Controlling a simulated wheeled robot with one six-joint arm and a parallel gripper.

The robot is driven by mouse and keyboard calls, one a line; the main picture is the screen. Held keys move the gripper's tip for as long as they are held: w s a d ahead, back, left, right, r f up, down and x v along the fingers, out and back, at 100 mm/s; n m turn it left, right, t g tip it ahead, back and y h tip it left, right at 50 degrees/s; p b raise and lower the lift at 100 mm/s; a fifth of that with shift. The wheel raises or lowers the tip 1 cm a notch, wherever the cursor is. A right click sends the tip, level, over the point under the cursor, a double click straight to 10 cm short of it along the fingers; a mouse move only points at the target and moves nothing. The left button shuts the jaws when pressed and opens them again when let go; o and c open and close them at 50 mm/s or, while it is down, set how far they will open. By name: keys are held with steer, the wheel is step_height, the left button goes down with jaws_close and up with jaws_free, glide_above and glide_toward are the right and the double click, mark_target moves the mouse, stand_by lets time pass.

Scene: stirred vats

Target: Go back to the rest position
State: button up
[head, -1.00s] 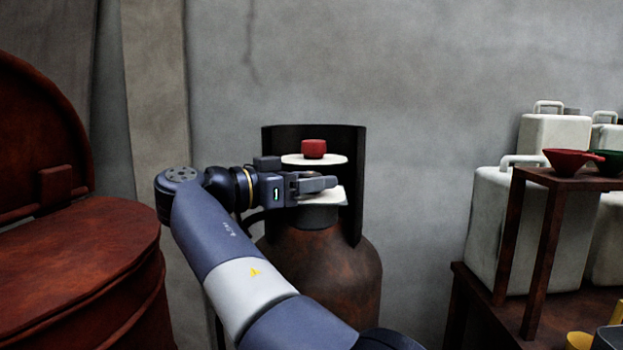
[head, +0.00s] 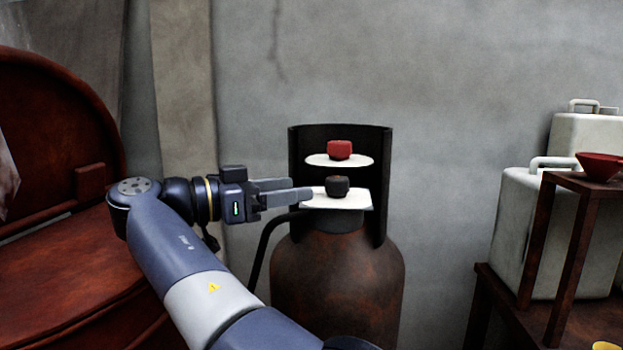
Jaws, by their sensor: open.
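My gripper (head: 300,191) is open and points right, with nothing seen between its fingers. Its fingertips are just left of a small dark knob (head: 337,186), which stands on a white square plate (head: 352,203). The tips overlap the plate's left edge in the picture; I cannot tell whether they touch it. Above it, a red knob (head: 339,150) sits on a white round plate (head: 320,160). Both plates are inside a dark, open-fronted collar (head: 378,145) on top of a rusty gas cylinder (head: 335,275).
A large red-brown vat (head: 60,250) with its lid raised stands at the left, close behind my arm. At the right, a brown stand (head: 583,182) carries a red funnel (head: 600,166) beside pale canisters (head: 522,225). The wall between cylinder and canisters is clear.

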mark_target(327, 183)
steer(key=shift+s+a, duration=0.3)
steer(key=shift+a, duration=0.2)
steer(key=b+x, duration=0.3)
steer(key=x, duration=0.8)
steer(key=shift+d, duration=0.15)
steer(key=shift+r+t, duration=0.1)
steer(key=shift+t, duration=0.2)
steer(key=shift+r, duration=0.1)
